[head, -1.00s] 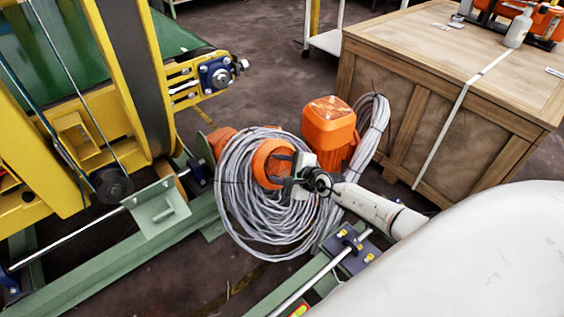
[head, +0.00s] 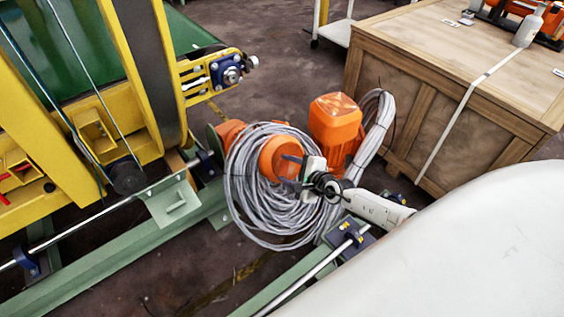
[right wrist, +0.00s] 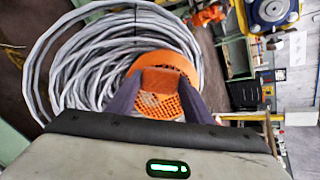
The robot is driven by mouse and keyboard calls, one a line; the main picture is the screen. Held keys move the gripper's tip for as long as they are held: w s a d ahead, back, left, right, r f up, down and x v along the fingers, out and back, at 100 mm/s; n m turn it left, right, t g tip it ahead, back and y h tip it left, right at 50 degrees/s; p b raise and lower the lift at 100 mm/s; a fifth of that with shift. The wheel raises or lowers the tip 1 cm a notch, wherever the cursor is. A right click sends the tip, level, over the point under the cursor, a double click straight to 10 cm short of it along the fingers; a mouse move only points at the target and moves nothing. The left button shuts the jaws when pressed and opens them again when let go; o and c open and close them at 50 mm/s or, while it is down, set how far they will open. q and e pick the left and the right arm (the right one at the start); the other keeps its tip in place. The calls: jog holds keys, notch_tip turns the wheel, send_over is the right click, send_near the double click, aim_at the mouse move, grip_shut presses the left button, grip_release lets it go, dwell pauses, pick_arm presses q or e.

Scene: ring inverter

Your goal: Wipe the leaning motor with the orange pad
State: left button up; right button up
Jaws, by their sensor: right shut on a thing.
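An orange motor (head: 277,158) leans in a coil of grey cable, its round end toward me. It also shows in the right wrist view (right wrist: 185,65), with a grille on its end. My right gripper (head: 293,172) is at that round end. In the right wrist view its dark fingers (right wrist: 160,88) are shut on a small orange pad (right wrist: 163,80). The pad lies in front of the motor's face; I cannot tell if it touches. In the head view the pad is hard to make out. My left gripper is not in view.
A second orange motor (head: 336,118) stands upright just behind. Grey cable (head: 250,195) is coiled around the leaning motor. A yellow machine frame (head: 150,70) is at left and a wooden crate (head: 420,110) at right. Green rails (head: 75,262) run along the floor in front.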

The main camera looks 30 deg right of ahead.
jog(key=shift+p+v, duration=0.4)
jog(key=shift+v, duration=0.4)
jog(key=shift+s, duration=0.1)
jog(key=shift+p+v, duration=1)
jog(key=shift+v, duration=0.05)
jog(key=shift+s+r, duration=0.3)
jog(key=shift+s, duration=0.1)
jog(key=shift+f, duration=0.15)
